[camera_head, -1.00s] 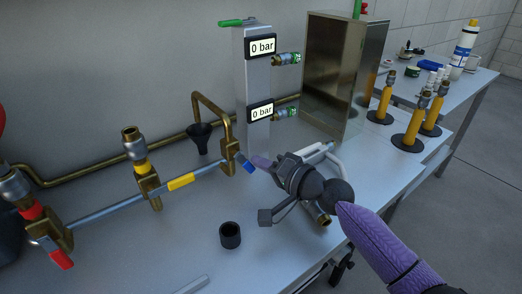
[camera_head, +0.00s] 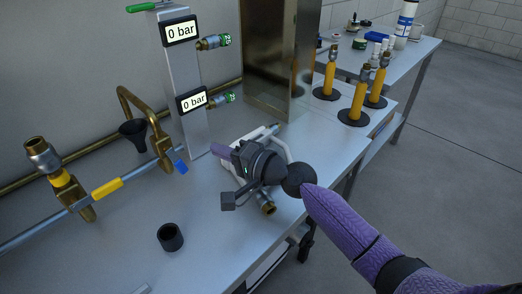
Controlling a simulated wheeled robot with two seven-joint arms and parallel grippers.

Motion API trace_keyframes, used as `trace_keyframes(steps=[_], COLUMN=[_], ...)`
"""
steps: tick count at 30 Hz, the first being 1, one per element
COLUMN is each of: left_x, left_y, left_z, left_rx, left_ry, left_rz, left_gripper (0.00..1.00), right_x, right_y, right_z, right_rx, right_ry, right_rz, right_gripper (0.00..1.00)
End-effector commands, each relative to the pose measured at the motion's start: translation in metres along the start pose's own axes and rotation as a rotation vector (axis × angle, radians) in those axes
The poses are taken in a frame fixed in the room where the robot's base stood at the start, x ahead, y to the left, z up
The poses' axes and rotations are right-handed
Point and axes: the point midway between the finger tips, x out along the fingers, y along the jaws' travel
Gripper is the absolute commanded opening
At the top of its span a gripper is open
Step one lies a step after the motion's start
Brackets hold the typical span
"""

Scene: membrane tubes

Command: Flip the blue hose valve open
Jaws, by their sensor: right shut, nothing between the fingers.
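The blue hose valve handle (camera_head: 181,167) is a small blue lever tip at the right end of the pipe, by a brass valve body (camera_head: 163,148). It points down and to the right, off the line of the pipe. My right gripper (camera_head: 217,150) reaches in from the right, its purple fingertip pointing left toward the blue handle. A gap shows between the fingertip and the handle. The gripper is shut and empty. Its wrist hides part of a white hose or frame behind it. My left gripper is out of view.
A yellow valve handle (camera_head: 107,189) lies along the pipe to the left. A grey column with two 0 bar displays (camera_head: 181,31) stands behind. A black cup (camera_head: 170,237) stands on the table in front. A metal box (camera_head: 270,50) and yellow tubes (camera_head: 331,76) stand farther right.

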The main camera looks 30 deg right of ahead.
Motion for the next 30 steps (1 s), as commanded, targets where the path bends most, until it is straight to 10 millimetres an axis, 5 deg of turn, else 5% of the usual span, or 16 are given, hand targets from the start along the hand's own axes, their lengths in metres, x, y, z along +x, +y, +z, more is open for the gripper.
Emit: trace_keyframes(steps=[12, 30], left_x=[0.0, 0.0], left_y=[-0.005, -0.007], left_z=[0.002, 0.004], left_rx=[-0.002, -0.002], left_ry=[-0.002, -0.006], left_rz=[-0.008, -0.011], left_gripper=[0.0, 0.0], right_x=[-0.073, -0.08], right_y=[0.0, -0.002], right_z=[0.001, 0.001], right_rx=[0.001, -0.001], right_ry=[-0.002, -0.002], right_rz=[0.002, -0.001], right_gripper=[0.0, 0.0])
